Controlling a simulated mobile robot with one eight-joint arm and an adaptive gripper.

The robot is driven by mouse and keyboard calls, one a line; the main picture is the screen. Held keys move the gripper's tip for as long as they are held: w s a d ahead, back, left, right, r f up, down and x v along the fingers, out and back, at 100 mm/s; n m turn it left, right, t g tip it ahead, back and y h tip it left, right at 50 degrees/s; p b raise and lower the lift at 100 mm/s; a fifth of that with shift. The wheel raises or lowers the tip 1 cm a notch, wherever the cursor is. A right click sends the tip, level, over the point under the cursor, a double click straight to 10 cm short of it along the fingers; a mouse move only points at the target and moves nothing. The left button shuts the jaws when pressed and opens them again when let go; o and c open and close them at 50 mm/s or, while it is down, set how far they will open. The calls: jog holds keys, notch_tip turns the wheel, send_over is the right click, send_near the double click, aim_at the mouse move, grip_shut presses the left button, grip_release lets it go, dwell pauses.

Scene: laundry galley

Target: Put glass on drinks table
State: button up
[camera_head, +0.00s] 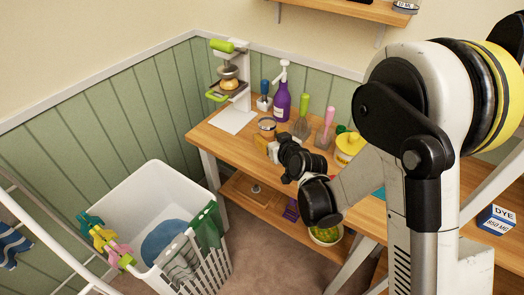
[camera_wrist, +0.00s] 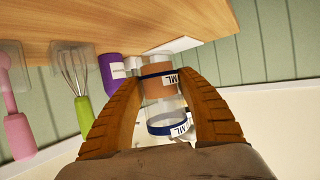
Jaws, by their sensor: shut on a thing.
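My gripper (camera_head: 264,141) is shut on a clear glass (camera_head: 267,125) with dark blue bands and a white label marked "ML". In the wrist view the glass (camera_wrist: 167,108) stands between the two tan fingers of my gripper (camera_wrist: 162,100), one on each side. In the head view the glass is over the front part of a wooden table (camera_head: 213,137). I cannot tell whether its base touches the tabletop. The tabletop also shows in the wrist view (camera_wrist: 120,25).
A green-topped stand (camera_head: 240,88) and white sheet (camera_head: 232,121) are at left. A white laundry basket (camera_head: 150,190) stands on the floor.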

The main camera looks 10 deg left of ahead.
jog(key=a+f, duration=0.2)
jog(key=a, duration=0.1)
jog(key=shift+w+a+b, duration=0.15)
jog(key=shift+b, duration=0.25)
notch_tip(320, 180, down, 4)
jog(key=shift+f+b, duration=0.1)
jog(key=shift+b, duration=1.15)
jog(key=o, duration=1.4)
jog(key=shift+c, duration=0.2)
